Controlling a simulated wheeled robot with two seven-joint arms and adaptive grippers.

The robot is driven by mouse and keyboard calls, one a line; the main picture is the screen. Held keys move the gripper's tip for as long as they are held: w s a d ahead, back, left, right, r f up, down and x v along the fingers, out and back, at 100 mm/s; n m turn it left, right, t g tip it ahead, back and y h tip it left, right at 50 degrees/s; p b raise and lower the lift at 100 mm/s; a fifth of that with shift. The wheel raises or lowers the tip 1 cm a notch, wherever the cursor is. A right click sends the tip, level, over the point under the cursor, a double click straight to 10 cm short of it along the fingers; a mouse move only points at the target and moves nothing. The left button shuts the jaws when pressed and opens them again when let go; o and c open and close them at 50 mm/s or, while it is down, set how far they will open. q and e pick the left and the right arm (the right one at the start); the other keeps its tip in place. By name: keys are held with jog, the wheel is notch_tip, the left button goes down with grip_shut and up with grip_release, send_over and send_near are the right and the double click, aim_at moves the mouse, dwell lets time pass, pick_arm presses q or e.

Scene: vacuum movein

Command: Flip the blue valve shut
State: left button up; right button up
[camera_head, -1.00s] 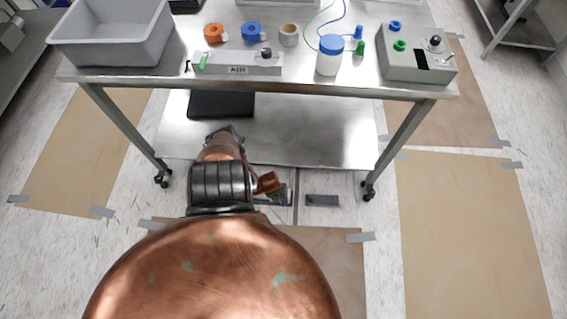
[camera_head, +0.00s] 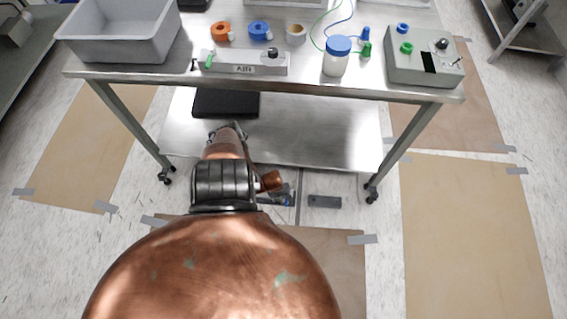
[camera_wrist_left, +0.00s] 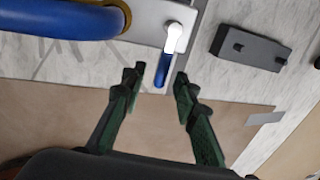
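The blue valve lever (camera_wrist_left: 162,70) hangs down from a bright metal pivot (camera_wrist_left: 174,35) on a light plate in the left wrist view. My left gripper (camera_wrist_left: 157,76) is open, with its dark green fingers on either side of the lever's lower end. I cannot tell whether either finger touches the lever. In the head view, small blue parts (camera_head: 287,198) show on the floor beside my copper arm, which hides much of that spot. My right gripper is not in view.
A thick blue pipe (camera_wrist_left: 62,20) lies at the upper left of the wrist view. A dark grey block (camera_head: 323,201) sits on the floor to the right. A metal table (camera_head: 330,88) with a lower shelf (camera_head: 310,135) stands just beyond. Brown sheets (camera_head: 475,220) are taped down.

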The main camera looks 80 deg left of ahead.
pick_arm(q)
notch_tip(320, 180, up, 7)
jog(key=s, duration=0.1)
jog(key=shift+s+f, duration=0.15)
jog(key=shift+s, duration=0.05)
dwell(0.6)
